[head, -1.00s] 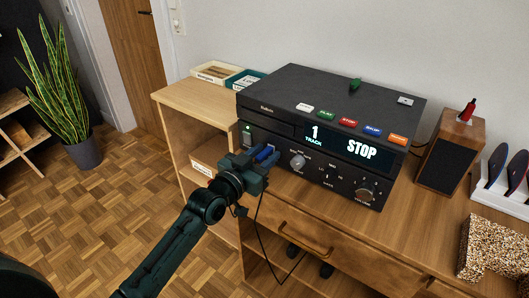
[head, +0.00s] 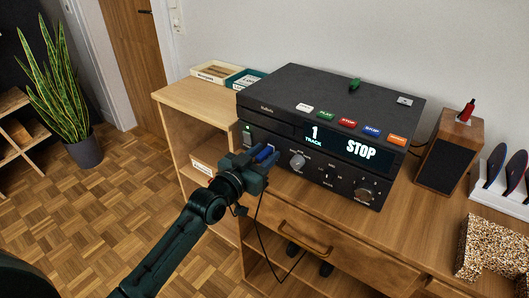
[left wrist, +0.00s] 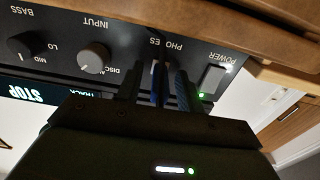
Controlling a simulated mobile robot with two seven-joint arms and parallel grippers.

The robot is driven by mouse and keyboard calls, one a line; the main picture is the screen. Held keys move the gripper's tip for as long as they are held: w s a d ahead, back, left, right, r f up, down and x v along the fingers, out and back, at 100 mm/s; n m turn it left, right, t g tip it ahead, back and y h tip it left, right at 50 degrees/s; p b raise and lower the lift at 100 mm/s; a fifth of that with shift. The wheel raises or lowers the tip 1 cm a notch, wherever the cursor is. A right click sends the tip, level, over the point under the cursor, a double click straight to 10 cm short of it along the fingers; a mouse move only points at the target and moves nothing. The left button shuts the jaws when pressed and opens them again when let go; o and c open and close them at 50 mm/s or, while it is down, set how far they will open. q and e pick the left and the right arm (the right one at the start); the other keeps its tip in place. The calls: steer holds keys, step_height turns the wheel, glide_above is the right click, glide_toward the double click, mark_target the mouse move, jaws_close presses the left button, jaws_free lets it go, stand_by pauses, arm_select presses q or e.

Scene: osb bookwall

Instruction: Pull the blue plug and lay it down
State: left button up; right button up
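The blue plug (head: 264,153) is at the lower front of the black amplifier (head: 331,110), by the label PHONES in the left wrist view. There the blue plug (left wrist: 155,88) shows as a narrow strip between my fingers, partly hidden. My left gripper (head: 258,164) reaches the amplifier front with one finger on each side of the plug. In the left wrist view the fingers (left wrist: 156,88) stand apart, with a gap seen beside the plug. A thin black cable (head: 257,218) hangs below the gripper. My right gripper is not in view.
The amplifier stands on a wooden cabinet (head: 420,225) with a drawer and open shelves. A speaker (head: 443,160) with a red item on top stands to the right. Two small trays (head: 215,72) sit at the back left. A speckled block (head: 490,248) lies at the right edge.

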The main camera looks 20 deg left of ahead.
mark_target(257, 161)
arm_select(q)
steer(key=shift+c, duration=0.5)
jaws_close()
steer(key=shift+s, duration=0.1)
steer(key=shift+p+v, duration=1.65)
steer(key=shift+v, duration=1)
steer(key=shift+s+a, duration=0.15)
steer(key=shift+s, duration=0.1)
